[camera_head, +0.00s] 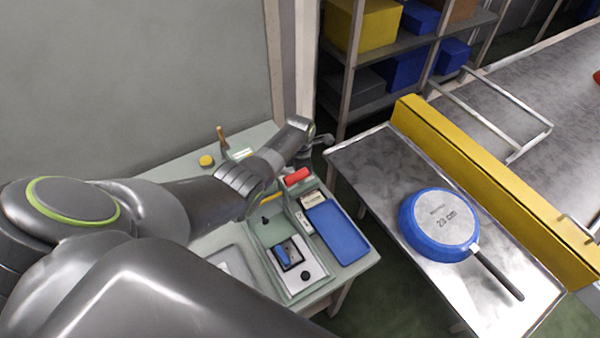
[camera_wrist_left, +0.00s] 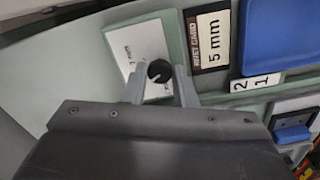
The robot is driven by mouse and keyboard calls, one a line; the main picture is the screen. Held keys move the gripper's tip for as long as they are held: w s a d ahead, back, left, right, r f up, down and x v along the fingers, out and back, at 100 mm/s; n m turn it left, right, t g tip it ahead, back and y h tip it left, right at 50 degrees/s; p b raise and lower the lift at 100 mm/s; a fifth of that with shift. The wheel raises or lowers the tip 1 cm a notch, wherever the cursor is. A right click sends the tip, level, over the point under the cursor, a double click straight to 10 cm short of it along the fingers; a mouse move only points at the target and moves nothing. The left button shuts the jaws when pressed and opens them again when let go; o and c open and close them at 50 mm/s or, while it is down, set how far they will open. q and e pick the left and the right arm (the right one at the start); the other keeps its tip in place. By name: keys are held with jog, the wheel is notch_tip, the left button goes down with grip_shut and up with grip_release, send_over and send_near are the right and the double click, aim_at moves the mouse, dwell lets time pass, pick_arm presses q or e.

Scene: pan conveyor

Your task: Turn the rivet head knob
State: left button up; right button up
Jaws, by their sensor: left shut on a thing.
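In the left wrist view a round black knob (camera_wrist_left: 158,71) stands on a white panel (camera_wrist_left: 126,42) with small print. My left gripper (camera_wrist_left: 159,82) is shut on the knob, one grey finger on each side of it. A card reading "RIVET CARD 5 mm" (camera_wrist_left: 209,35) lies just right of the panel. In the head view my left arm reaches across the workbench and its gripper (camera_head: 318,143) is at the far edge, small and partly hidden. I cannot make out the held knob there. My right gripper is not in view.
A blue tray (camera_head: 338,232) lies on the green workbench (camera_head: 190,250), beside a device with a blue switch (camera_head: 283,253). A blue pan (camera_head: 440,225) rests upside down on the metal table (camera_head: 365,160) at right, along a yellow rail (camera_head: 490,185).

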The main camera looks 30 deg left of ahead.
pick_arm(q)
jog(key=m+p, duration=0.1)
jog(key=m, duration=0.4)
jog(key=shift+m, duration=0.3)
jog(key=m, duration=0.5)
jog(key=shift+m+p, duration=0.3)
jog(key=o, duration=1)
jog(key=shift+r, duration=0.1)
jog(key=shift+r, duration=0.65)
notch_tip(320, 180, up, 16)
jog(key=shift+b, duration=0.3)
